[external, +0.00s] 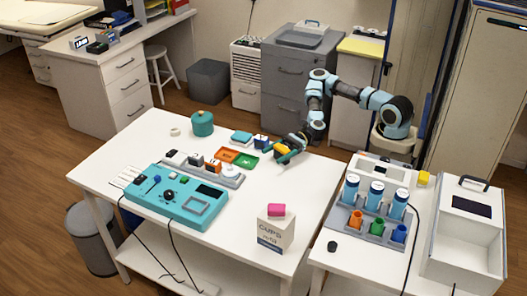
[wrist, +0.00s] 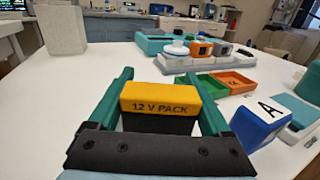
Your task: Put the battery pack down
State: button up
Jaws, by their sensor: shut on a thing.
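The battery pack (wrist: 160,98) has a yellow top marked "12 V PACK" and a darker lower part. It sits between the green fingers of my gripper (wrist: 159,82), which is shut on it. In the external view my gripper (external: 284,152) is at the far right edge of the white table (external: 300,185), and the yellow of the pack (external: 282,149) shows between the fingers. I cannot tell whether the pack's underside touches the tabletop; its lower part is partly hidden by the gripper.
A green tray (external: 245,162) and an orange tray (external: 227,154) lie left of my gripper. A blue block marked A (wrist: 261,124) stands close by. Tabletop in front is clear.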

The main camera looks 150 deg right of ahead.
jog(key=shift+f, duration=0.15)
jog(key=o, duration=1.4)
jog(key=shift+o, duration=0.2)
jog(key=shift+s, duration=0.15)
jog(key=v, duration=0.7)
jog(key=shift+a, duration=0.1)
